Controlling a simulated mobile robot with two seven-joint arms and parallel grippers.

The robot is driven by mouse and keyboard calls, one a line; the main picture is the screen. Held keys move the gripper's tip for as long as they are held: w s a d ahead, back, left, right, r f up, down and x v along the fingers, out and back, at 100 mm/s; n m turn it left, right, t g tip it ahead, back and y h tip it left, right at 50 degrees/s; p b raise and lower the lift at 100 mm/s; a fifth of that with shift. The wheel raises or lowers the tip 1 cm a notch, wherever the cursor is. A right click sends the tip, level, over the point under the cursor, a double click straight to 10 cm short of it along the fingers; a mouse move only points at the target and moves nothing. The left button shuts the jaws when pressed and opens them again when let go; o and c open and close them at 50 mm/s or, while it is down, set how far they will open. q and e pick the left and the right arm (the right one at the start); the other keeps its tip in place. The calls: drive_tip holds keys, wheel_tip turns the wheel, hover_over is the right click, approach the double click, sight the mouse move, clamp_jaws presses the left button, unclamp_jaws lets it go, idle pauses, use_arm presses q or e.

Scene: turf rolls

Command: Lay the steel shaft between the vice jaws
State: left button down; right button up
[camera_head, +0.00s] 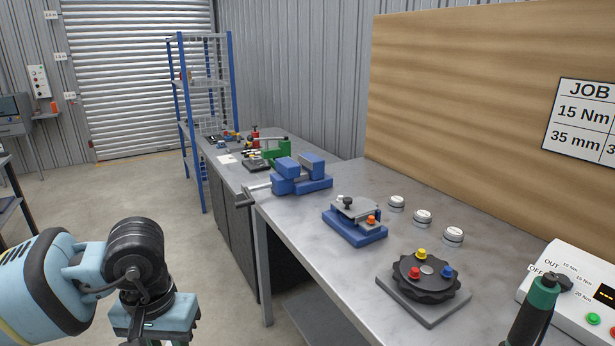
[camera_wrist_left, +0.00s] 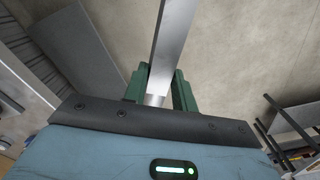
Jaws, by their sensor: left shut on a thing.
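The steel shaft (camera_wrist_left: 172,45) is a bright grey bar in the left wrist view. My left gripper (camera_wrist_left: 159,92) is shut on it between green fingers, and the shaft reaches up out of the picture over the floor. In the head view my left arm is at the lower left, beside the bench; its fingers and the shaft are out of sight there. The blue vice (camera_head: 302,184) stands on the bench's left part, with two blue jaw blocks, a gap between them and a handle at its left. My right gripper is not in view.
The grey bench (camera_head: 365,177) also holds a blue fixture (camera_head: 356,236), several silver discs, a black round dial (camera_head: 427,277), a green-and-black tool (camera_head: 535,312) and a white control box (camera_head: 575,290). A green device (camera_head: 276,151) stands behind the vice. Open floor lies left of the bench.

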use_arm(q)
drive_tip(key=shift+r, duration=0.1)
drive_tip(key=s+f, duration=0.4)
drive_tip(key=f, duration=0.5)
drive_tip(key=s+f, duration=0.3)
drive_tip(key=f, duration=0.7)
drive_tip(key=shift+s+f+p, duration=0.25)
drive_tip(key=shift+s+p, duration=0.05)
drive_tip(key=shift+s, duration=0.1)
drive_tip(key=shift+d, duration=0.1)
